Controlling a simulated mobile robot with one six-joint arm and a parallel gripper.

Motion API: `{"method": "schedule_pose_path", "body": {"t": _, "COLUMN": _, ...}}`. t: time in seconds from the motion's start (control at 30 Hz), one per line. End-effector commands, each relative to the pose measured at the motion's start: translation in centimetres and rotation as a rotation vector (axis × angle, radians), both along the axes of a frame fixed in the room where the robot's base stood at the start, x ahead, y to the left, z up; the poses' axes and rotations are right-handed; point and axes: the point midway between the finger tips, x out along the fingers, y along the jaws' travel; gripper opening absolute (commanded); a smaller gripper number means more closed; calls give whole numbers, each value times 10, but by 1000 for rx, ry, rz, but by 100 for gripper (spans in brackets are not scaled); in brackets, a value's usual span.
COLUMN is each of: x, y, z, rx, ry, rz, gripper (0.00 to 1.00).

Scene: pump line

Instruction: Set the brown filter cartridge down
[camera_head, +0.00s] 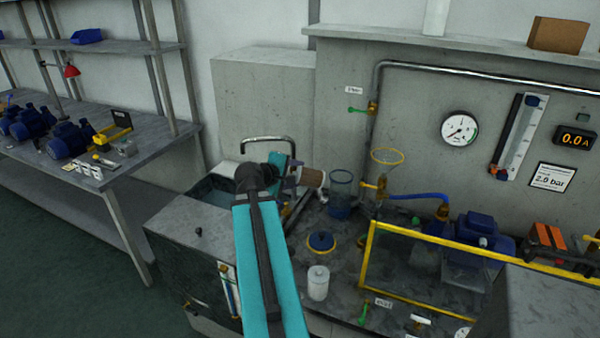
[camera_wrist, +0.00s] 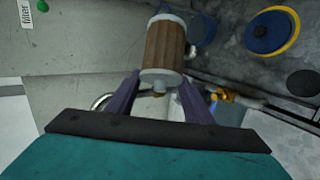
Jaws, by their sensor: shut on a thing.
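The brown filter cartridge (camera_head: 312,177) has pale end caps and lies sideways in my gripper (camera_head: 290,178), held above the bench left of the clear blue-tinted cup. In the wrist view the cartridge (camera_wrist: 165,48) sits at the ends of the two purple fingers of my gripper (camera_wrist: 158,82), which are shut on it near one end. A white cylindrical cartridge (camera_head: 318,283) stands upright on the bench top (camera_head: 345,265). A clear housing bowl (camera_head: 341,195) stands at the back of the bench.
A blue cap with a yellow ring (camera_head: 321,242) lies on the bench; it also shows in the wrist view (camera_wrist: 268,32). A yellow-framed clear guard (camera_head: 420,275) stands at the right. A sink with a faucet (camera_head: 268,140) is behind my arm.

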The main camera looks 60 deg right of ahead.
Motion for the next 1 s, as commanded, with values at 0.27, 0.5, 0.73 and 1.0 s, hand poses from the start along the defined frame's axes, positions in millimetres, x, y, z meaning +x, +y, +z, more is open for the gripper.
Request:
{"method": "schedule_pose_path", "body": {"t": 0.27, "x": 0, "y": 0, "z": 0, "rx": 0, "ry": 0, "rz": 0, "gripper": 20}}
{"method": "schedule_pose_path", "body": {"t": 0.5, "x": 0, "y": 0, "z": 0, "rx": 0, "ry": 0, "rz": 0, "gripper": 20}}
{"method": "schedule_pose_path", "body": {"t": 0.73, "x": 16, "y": 7, "z": 1, "rx": 0, "ry": 0, "rz": 35, "gripper": 20}}
{"method": "schedule_pose_path", "body": {"t": 1.0, "x": 87, "y": 44, "z": 3, "rx": 0, "ry": -2, "rz": 203, "gripper": 20}}
